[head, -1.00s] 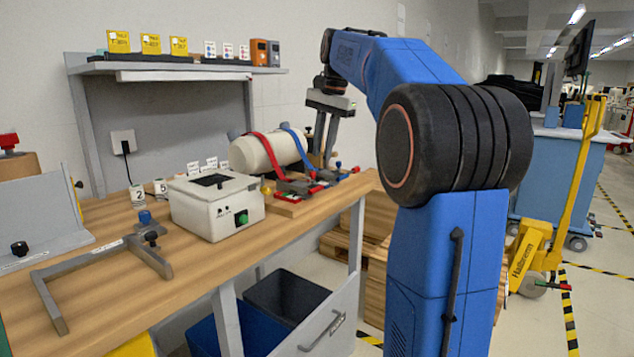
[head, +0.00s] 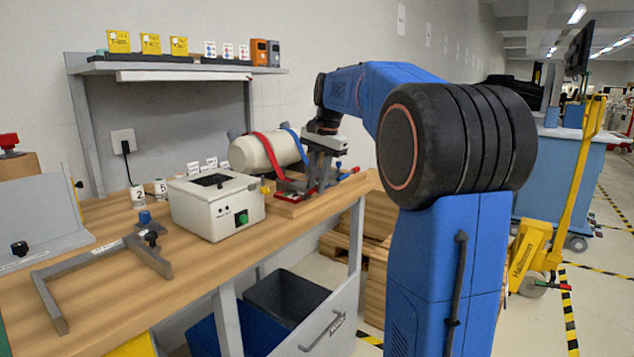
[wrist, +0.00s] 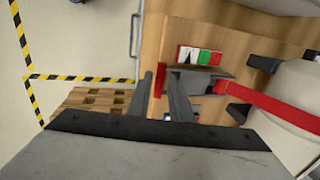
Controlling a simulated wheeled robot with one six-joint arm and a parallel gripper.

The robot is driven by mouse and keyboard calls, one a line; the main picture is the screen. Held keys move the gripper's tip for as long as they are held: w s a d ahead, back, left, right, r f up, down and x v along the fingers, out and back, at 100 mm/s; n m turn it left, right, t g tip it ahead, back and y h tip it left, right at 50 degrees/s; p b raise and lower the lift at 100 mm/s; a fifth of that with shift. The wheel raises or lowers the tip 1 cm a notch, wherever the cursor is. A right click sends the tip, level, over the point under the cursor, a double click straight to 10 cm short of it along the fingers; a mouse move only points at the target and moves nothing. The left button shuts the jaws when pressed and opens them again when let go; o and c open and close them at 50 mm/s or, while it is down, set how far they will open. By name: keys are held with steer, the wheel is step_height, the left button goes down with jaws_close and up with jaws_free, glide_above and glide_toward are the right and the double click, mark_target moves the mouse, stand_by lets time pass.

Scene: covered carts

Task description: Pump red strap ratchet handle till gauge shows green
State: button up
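The red strap (wrist: 275,107) runs over the pale cylinder (head: 252,155) on the bench. Its dark ratchet (wrist: 205,82) has a red-ended handle (wrist: 159,80), and a second red part shows on its right side. The gauge (wrist: 204,56) beside it has white, green and red fields. A dark mark lies in the white field, and no pointer is clear on green. My gripper (wrist: 162,78) points down at the ratchet with its fingers apart, one on each side of the red handle end. Contact cannot be made out. In the head view my gripper (head: 318,186) partly hides the ratchet.
A blue strap (head: 294,140) crosses the same cylinder just right of the red one. A white box with a green button (head: 216,207) stands to the left on the bench. The bench's front edge is close to the ratchet. Wooden pallets (wrist: 92,101) lie below.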

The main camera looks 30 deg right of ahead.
jaws_close()
